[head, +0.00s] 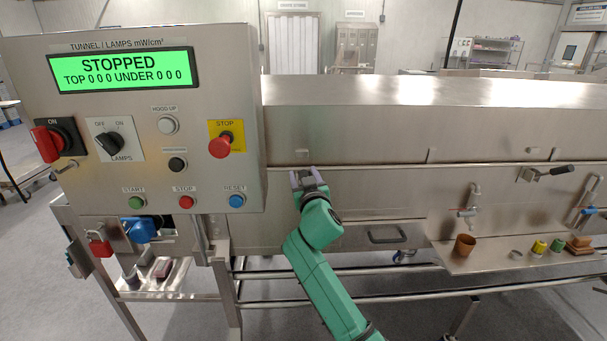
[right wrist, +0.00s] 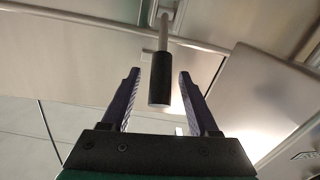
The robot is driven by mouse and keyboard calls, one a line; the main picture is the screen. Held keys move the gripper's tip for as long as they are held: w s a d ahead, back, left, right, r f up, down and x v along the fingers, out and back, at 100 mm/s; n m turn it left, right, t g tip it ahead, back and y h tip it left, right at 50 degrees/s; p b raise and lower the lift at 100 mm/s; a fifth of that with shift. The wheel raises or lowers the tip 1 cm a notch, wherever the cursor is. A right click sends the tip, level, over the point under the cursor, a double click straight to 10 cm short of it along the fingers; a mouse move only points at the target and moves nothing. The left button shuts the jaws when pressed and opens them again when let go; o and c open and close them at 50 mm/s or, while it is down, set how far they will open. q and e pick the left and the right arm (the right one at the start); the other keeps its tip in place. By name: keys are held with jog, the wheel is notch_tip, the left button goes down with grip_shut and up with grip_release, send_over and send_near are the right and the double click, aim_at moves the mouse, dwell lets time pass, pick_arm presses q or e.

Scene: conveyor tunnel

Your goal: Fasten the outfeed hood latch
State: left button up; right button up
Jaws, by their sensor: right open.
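My right gripper (head: 308,178) is open at the front of the steel tunnel, just below the seam of the hood (head: 370,122). In the right wrist view, my right gripper (right wrist: 159,73) has its two fingers apart on either side of a latch lever's black grip (right wrist: 160,80), with gaps showing. The lever's metal rod (right wrist: 164,25) runs up from the grip. In the head view this lever is hidden by the gripper. A small catch (head: 302,153) shows above the gripper. Another black-handled latch (head: 548,173) sits far right. My left gripper is not in view.
The control panel (head: 228,90) stands close left of my right arm; its screen reads STOPPED. A drawer-like handle (head: 386,235) and rails lie below right. A shelf (head: 470,262) at right holds a brown cup (head: 464,246) and small items.

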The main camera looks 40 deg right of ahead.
jog(key=shift+s+a, duration=0.1)
grip_shut()
dwell(1.2)
